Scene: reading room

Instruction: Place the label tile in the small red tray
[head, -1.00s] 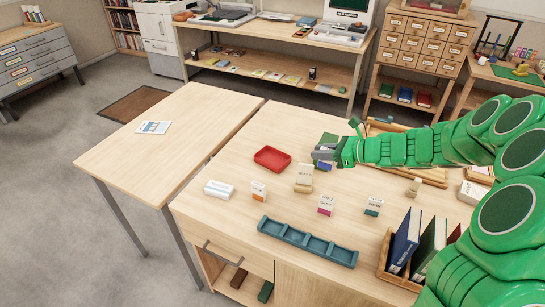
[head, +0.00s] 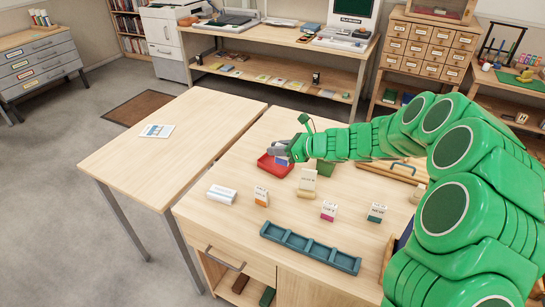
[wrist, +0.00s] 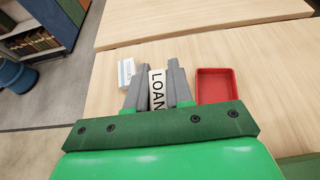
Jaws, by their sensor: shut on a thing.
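My gripper (head: 279,152) is shut on the label tile (wrist: 157,91), a white tile lettered LOAN that shows between the two grey fingers in the wrist view. The small red tray (head: 268,168) lies on the near table. In the head view the gripper and tile overlap its right part. In the wrist view the tray (wrist: 215,86) is empty and just right of the fingers. The tile's height above the table is hard to tell.
A white block (head: 222,194), an orange-striped tile (head: 261,196) and a cream stand (head: 307,183) are close to the tray. A teal divided rack (head: 310,248) lies at the front. The left table (head: 180,135) is clear except for a paper card (head: 157,131).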

